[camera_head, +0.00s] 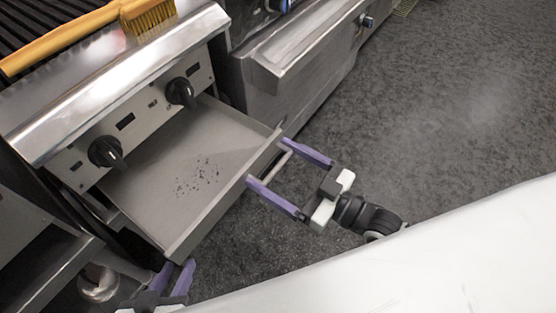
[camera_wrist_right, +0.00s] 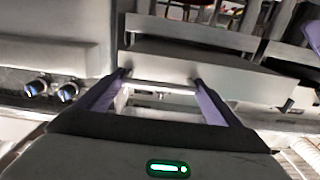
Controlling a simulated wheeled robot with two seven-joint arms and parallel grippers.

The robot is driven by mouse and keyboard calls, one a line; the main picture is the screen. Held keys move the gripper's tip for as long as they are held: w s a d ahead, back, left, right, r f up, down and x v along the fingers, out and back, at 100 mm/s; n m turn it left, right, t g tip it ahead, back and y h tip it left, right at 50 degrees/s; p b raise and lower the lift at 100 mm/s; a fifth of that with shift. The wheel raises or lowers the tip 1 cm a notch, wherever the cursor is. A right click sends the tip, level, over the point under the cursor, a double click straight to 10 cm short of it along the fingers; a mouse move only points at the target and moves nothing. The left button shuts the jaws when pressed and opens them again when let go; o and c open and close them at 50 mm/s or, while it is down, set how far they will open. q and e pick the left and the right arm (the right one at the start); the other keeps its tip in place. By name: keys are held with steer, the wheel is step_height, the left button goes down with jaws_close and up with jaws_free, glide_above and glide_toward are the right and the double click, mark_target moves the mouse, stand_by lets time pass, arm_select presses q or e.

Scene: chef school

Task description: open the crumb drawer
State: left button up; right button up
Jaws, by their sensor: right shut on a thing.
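The crumb drawer (camera_head: 150,185) is pulled well out from under the grill's knob panel. Its grey tray shows dark crumbs (camera_head: 197,178). My right gripper (camera_head: 288,165) is shut on the drawer handle (camera_head: 270,166) at the front edge, with its purple fingers at the two ends of the bar. In the right wrist view the handle bar (camera_wrist_right: 160,88) spans between the fingers, in front of the drawer front (camera_wrist_right: 200,68). My left gripper (camera_head: 183,268) is low at the bottom left, below the drawer's front corner. Its fingertips look apart and empty.
The grill panel has two black knobs (camera_head: 106,152). A yellow brush (camera_head: 148,14) lies on the grill top. A steel appliance (camera_head: 300,70) stands right of the drawer. An open shelf (camera_head: 35,255) is at the left. Dark floor (camera_head: 430,110) is free to the right.

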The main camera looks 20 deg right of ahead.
steer(key=o, duration=1.4)
steer(key=shift+c, duration=0.2)
steer(key=shift+s, duration=0.1)
arm_select(q)
steer(key=shift+s+a+r+p, duration=0.15)
steer(key=shift+a+p, duration=0.05)
steer(key=shift+p, duration=0.75)
arm_select(e)
steer(key=v, duration=1)
arm_select(q)
steer(key=shift+r, duration=0.15)
arm_select(e)
steer(key=shift+s+f, duration=0.1)
steer(key=shift+s, duration=0.05)
